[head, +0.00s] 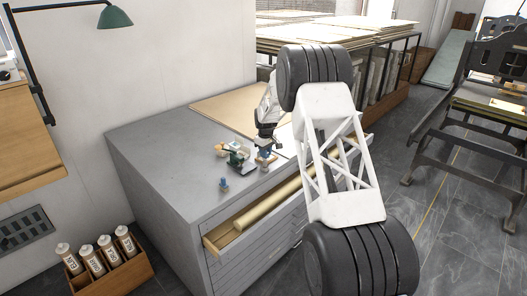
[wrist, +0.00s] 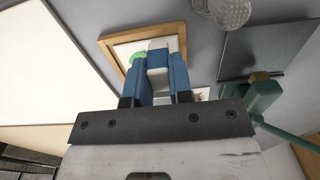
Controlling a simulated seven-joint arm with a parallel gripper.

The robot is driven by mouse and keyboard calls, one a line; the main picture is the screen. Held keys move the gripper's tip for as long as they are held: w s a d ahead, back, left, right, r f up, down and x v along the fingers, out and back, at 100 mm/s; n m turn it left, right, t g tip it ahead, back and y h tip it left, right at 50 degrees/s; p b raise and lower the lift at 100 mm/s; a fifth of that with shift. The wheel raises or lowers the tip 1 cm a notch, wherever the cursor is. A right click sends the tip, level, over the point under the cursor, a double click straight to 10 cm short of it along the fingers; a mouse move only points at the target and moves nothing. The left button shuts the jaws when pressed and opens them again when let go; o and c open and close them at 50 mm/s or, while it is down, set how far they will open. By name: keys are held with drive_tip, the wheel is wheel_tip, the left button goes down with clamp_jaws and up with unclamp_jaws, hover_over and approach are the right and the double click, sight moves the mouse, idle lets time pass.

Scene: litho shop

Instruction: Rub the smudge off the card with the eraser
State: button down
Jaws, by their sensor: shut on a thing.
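My gripper (wrist: 157,66) has blue fingers, shut on a small block, the eraser (wrist: 158,58), which has white ends and a blue-grey middle. In the wrist view, the eraser lies over a pale card (wrist: 125,48) in a wooden frame (wrist: 106,45). A bright green patch shows on the card beside my left finger. The eraser hides part of the card; I cannot make out the smudge or tell whether the eraser touches the card. In the head view, my gripper (head: 265,153) is low over the grey cabinet top, and the card is not clear.
A green tool (wrist: 262,95) stands close to the right of my gripper, by a dark plate (wrist: 265,50). Small items stand on the grey cabinet (head: 165,150). Its top drawer (head: 222,238) is open, with a rolled sheet (head: 265,205) inside. The cabinet's left top is clear.

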drive_tip(key=shift+w+d, duration=1.55)
drive_tip(key=shift+w, duration=0.05)
drive_tip(key=shift+s+a, duration=2.05)
drive_tip(key=shift+s, duration=0.05)
wheel_tip(320, 180, up, 8)
drive_tip(key=shift+f, duration=0.1)
